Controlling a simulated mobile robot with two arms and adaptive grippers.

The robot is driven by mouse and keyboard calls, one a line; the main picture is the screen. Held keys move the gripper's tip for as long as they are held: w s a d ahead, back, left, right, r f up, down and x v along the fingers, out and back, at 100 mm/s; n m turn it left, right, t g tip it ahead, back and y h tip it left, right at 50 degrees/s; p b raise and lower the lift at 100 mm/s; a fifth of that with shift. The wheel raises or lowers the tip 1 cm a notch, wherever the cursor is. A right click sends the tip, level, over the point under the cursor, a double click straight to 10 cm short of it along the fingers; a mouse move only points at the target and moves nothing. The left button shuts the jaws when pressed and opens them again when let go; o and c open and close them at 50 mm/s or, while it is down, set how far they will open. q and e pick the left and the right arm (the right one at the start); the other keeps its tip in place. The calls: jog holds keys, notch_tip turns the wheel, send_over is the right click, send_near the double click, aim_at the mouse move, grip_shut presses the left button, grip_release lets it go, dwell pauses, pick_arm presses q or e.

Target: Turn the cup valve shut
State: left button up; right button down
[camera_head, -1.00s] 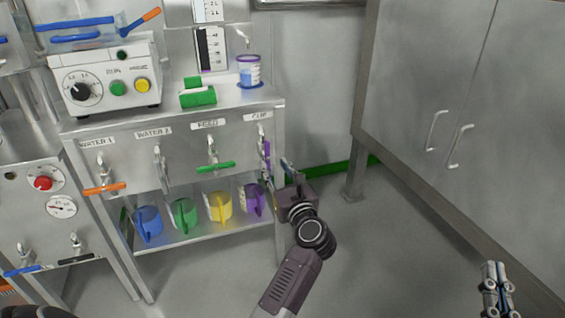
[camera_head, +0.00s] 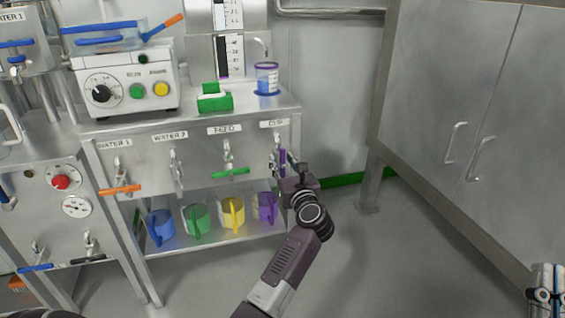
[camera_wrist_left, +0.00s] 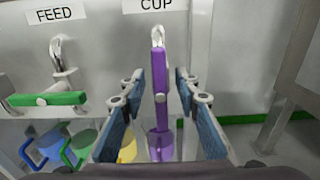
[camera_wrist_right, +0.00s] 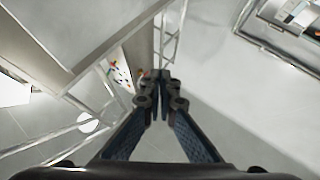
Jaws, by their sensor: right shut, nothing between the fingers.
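The cup valve's purple handle (camera_wrist_left: 160,85) hangs vertically under the CUP label, in line with its spout. It also shows in the head view (camera_head: 283,160), partly hidden by my left gripper. My left gripper (camera_wrist_left: 160,82) is open, with one finger on each side of the purple handle and a visible gap on both sides. In the head view my left gripper (camera_head: 289,162) is at the right end of the valve panel. My right gripper (camera_wrist_right: 158,76) is shut and empty. It also shows at the lower right of the head view (camera_head: 546,285), away from the valves.
The green feed valve handle (camera_wrist_left: 45,104) lies crosswise to the left. The orange WATER 1 handle (camera_head: 120,190) is also crosswise. Coloured jugs, including a purple one (camera_head: 268,208), stand on the shelf below. A steel cabinet (camera_head: 450,110) is at right, with open floor between.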

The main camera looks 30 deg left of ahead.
pick_arm(q)
grip_shut()
